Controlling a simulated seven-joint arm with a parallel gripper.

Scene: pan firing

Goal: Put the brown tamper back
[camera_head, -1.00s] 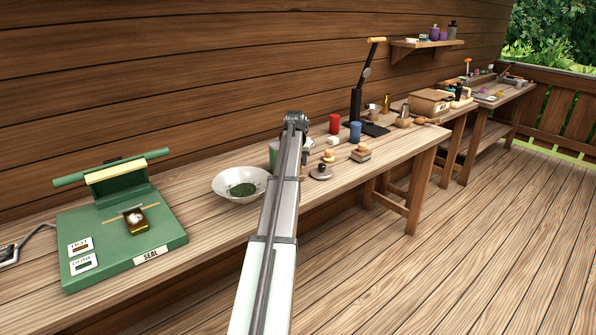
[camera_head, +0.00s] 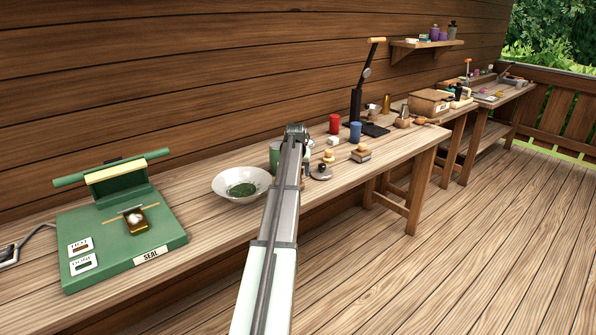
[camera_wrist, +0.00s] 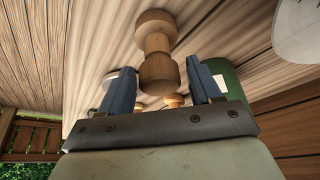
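The brown tamper (camera_wrist: 156,48) is a turned piece of light brown wood with a rounded end and a narrow waist. In the wrist view it shows between and beyond the two blue fingers of my gripper (camera_wrist: 161,68). The fingers are apart, with gaps visible on both sides of the wood, and I see no grip on it. In the head view my gripper (camera_head: 296,130) is over the bench, seen from behind. I cannot make out the brown tamper there; my arm may hide it.
A green can (camera_wrist: 228,78) stands close beside the right finger in the wrist view.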

